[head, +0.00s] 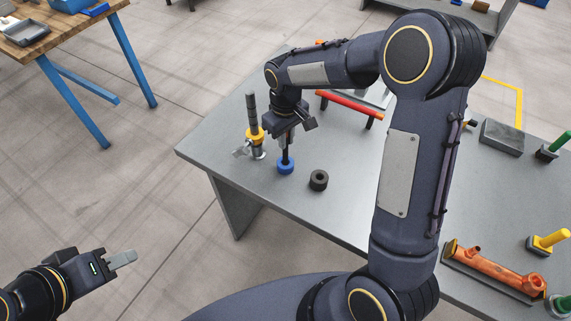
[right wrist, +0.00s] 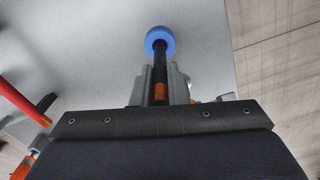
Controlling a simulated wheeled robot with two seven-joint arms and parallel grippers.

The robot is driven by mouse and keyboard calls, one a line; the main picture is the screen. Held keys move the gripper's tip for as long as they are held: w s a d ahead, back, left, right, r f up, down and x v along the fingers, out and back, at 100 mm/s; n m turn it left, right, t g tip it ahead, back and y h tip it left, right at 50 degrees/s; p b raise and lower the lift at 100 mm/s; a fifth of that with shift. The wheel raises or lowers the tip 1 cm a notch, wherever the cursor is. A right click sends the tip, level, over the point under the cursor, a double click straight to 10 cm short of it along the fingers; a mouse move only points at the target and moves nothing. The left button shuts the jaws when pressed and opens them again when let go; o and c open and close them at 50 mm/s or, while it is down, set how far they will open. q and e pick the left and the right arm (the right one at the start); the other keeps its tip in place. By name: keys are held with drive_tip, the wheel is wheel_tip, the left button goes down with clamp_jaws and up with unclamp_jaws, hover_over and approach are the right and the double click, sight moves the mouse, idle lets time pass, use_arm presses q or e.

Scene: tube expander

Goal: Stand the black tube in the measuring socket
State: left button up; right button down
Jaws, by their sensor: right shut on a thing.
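The black tube (head: 285,158) is upright below my right gripper (head: 286,137), which is shut on its upper part. It also shows in the right wrist view (right wrist: 160,68), with an orange band near the fingers. Its lower end meets a blue round piece (head: 285,168) on the grey table, which looks like the measuring socket. This also shows in the right wrist view (right wrist: 160,39). I cannot tell how deep the tube sits in it. My left gripper (head: 123,259) is empty, away from the table at the lower left; its finger gap is not clear.
A black ring (head: 319,180) lies to the right of the blue piece. A red bar (head: 349,104) is behind. A copper pipe piece (head: 494,268) lies at the right.

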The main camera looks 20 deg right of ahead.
drive_tip(key=shift+f, duration=0.1)
drive_tip(key=c, duration=1.8)
unclamp_jaws()
drive_tip(key=o, duration=1.8)
